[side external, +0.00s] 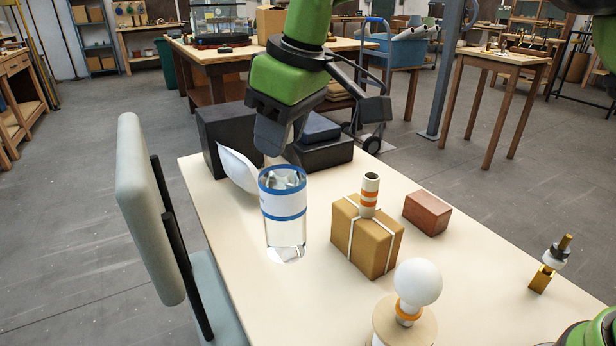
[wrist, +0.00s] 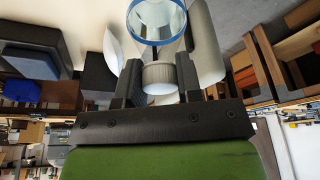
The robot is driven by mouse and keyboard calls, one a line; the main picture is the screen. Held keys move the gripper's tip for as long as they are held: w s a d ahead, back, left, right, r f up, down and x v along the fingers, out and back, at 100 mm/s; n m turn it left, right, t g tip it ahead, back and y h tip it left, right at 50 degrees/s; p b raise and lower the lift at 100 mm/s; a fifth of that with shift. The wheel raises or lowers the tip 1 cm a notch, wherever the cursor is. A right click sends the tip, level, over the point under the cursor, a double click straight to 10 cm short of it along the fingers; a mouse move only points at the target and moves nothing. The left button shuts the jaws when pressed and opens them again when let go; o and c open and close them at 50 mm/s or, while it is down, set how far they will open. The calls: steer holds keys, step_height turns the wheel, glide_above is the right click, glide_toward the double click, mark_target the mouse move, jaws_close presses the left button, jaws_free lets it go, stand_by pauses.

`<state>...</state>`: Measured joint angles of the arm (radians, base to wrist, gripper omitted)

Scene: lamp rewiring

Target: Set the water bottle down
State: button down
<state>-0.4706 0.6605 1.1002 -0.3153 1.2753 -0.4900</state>
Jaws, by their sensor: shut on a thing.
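The water bottle (side external: 284,228) is clear, with blue bands and a white label, and stands upright over the left part of the pale table. My gripper (side external: 284,148) comes down from above and is shut on the bottle's neck end. In the wrist view, the bottle's white ribbed cap (wrist: 159,77) sits between the two fingers of my gripper (wrist: 159,88), with the clear body and a blue ring (wrist: 156,42) beyond it. In the side view the cap is mostly hidden by the fingers. A bright patch lies at the bottle's base; I cannot tell if the base touches the table.
A tied cardboard box (side external: 371,250) with a striped tube (side external: 369,192) on it stands right of the bottle. A white bulb lamp (side external: 417,284), a red-brown block (side external: 427,213), dark boxes (side external: 224,135) and a white pouch (side external: 238,168) are nearby. A grey chair (side external: 146,210) stands at left.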

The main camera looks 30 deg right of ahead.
steer(key=shift+r, duration=0.5)
steer(key=shift+d+r, duration=0.25)
steer(key=shift+d, duration=0.1)
steer(key=s+d+r+m+h, duration=0.1)
steer(key=s+d+r+m, duration=0.3)
steer(key=d, duration=0.6)
steer(key=s+d+r+m+h, duration=0.1)
steer(key=s+d+r+m, duration=0.25)
steer(key=d, duration=0.55)
steer(key=s+d+f+m+g+h, duration=0.1)
steer(key=s+d+f+m+g, duration=0.25)
steer(key=m, duration=0.95)
steer(key=s+d+f+m+g+h, duration=0.1)
steer(key=s+d+f+m+g, duration=0.3)
steer(key=m, duration=0.9)
step_height(320, 180, down, 10)
steer(key=s+a+t, duration=0.1)
steer(key=t, duration=0.1)
steer(key=shift+a+f, duration=0.1)
steer(key=shift+f, duration=0.15)
